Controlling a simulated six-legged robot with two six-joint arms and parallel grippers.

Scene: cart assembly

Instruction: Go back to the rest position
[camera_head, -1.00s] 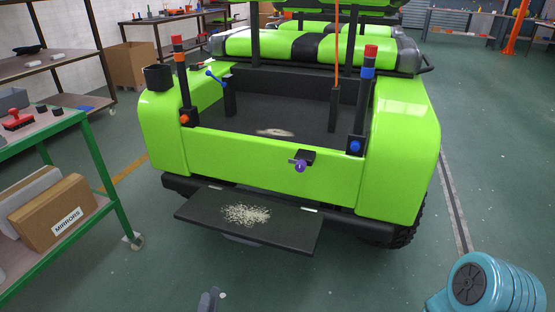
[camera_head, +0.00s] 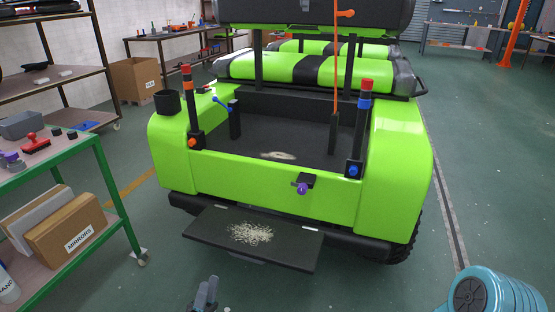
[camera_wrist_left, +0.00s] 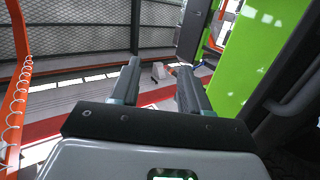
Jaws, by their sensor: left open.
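My left gripper (camera_head: 206,292) shows at the bottom of the head view, low in front of the green cart (camera_head: 270,175). In the left wrist view its two fingers (camera_wrist_left: 158,88) stand apart with nothing between them. The cart's dark rear step (camera_head: 290,246) is just beyond this gripper and carries a patch of pale grains (camera_head: 250,233). A teal arm part of mine is at the lower right. My right gripper is not in view.
A green-framed shelf cart (camera_head: 104,165) stands at the left with a red stamp-like tool (camera_head: 36,145) on top and a "MIRRORS" box (camera_head: 66,230) below. The floor right of the green cart is clear. The left wrist view shows a mesh wall and an orange post (camera_wrist_left: 17,70).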

